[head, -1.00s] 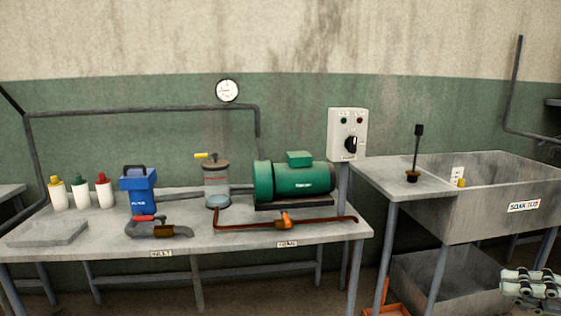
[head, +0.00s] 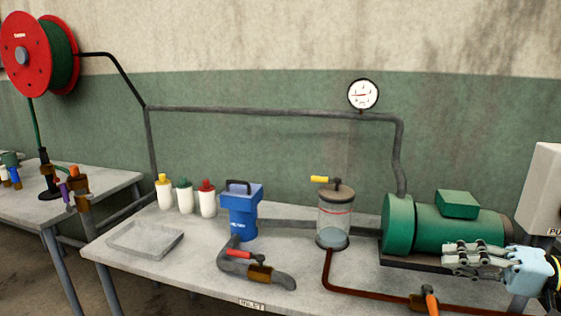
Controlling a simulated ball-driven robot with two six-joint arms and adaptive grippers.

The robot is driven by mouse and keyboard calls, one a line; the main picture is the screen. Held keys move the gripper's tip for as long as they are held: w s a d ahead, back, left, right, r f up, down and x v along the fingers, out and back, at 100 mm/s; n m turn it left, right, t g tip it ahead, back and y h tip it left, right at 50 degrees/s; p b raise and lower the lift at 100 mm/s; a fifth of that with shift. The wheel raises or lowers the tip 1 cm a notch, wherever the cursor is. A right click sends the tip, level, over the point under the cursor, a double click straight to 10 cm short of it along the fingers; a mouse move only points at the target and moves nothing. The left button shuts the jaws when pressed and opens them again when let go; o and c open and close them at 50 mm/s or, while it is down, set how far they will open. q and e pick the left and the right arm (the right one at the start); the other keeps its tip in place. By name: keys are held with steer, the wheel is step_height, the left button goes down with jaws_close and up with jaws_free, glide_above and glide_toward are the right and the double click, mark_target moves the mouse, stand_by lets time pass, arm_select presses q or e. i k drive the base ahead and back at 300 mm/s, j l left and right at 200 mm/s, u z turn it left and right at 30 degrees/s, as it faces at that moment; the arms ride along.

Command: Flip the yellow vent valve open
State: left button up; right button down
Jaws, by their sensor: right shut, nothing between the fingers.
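The yellow vent valve (head: 320,179) is a small yellow lever on top of the clear glass jar (head: 335,215), which has a grey lid and stands in the middle of the bench. The lever points left, roughly level. My right gripper (head: 447,259) comes in from the right edge, in front of the green motor. Its fingers point left and are shut and empty. It is apart from the valve, lower and to the right of it. My left gripper is not in view.
A green motor (head: 458,226) stands right of the jar. A blue filter (head: 240,213), a red-handled valve (head: 239,255) and several bottles (head: 206,200) stand to the left. An orange valve (head: 430,302) is at the front right. A pressure gauge (head: 363,95) hangs above. A grey tray (head: 145,240) lies far left.

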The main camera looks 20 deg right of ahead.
mark_target(337, 181)
steer(key=i+l+u, duration=0.3)
steer(key=l+u, duration=0.25)
steer(key=i+l+u, duration=0.15)
steer(key=l+u, duration=0.15)
steer(key=l, duration=0.2)
steer(key=i+l, duration=0.1)
steer(key=l, duration=0.3)
steer(key=i+l, duration=0.1)
steer(key=l, duration=0.25)
steer(key=l+z, duration=0.1)
steer(key=l, duration=0.3)
steer(key=i, duration=0.05)
